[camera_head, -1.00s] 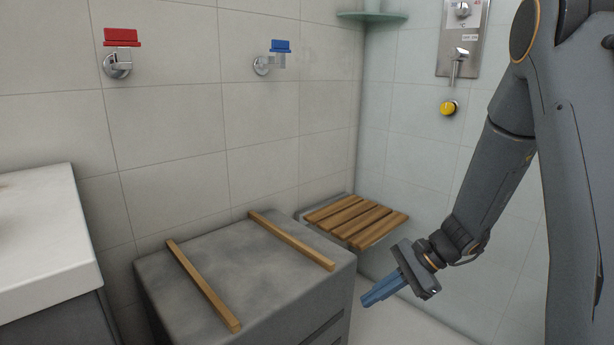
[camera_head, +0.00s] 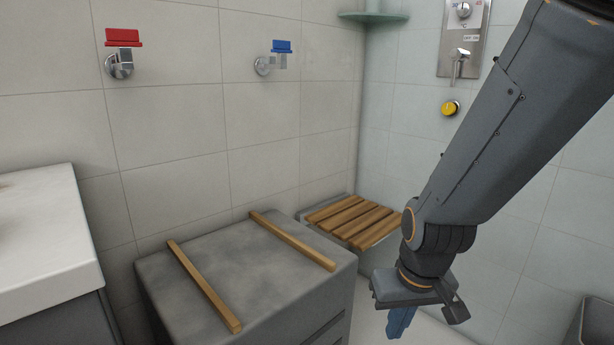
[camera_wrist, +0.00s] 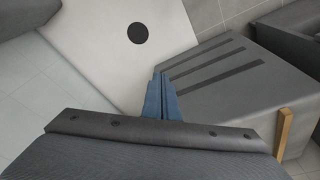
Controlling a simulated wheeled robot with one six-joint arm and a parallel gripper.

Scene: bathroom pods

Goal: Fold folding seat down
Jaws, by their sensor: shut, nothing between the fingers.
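The folding seat (camera_head: 350,220) is a panel of wooden slats at the back corner. It lies flat, in the down position, out from the wall behind the grey cabinet. My gripper (camera_head: 401,322) hangs pointing down in front of the seat and to its right, apart from it. My arm hides the seat's right end. In the wrist view my gripper's blue fingers (camera_wrist: 160,97) are together with nothing between them, above the floor beside the grey cabinet. I cannot make out the seat in the wrist view.
A grey cabinet (camera_head: 225,262) with two wooden bars on top stands left of my gripper; it also shows in the wrist view (camera_wrist: 215,105). A white counter (camera_head: 40,235) is at far left. A dark bin (camera_head: 597,325) is at lower right. The pale shower floor has a round drain (camera_wrist: 138,33).

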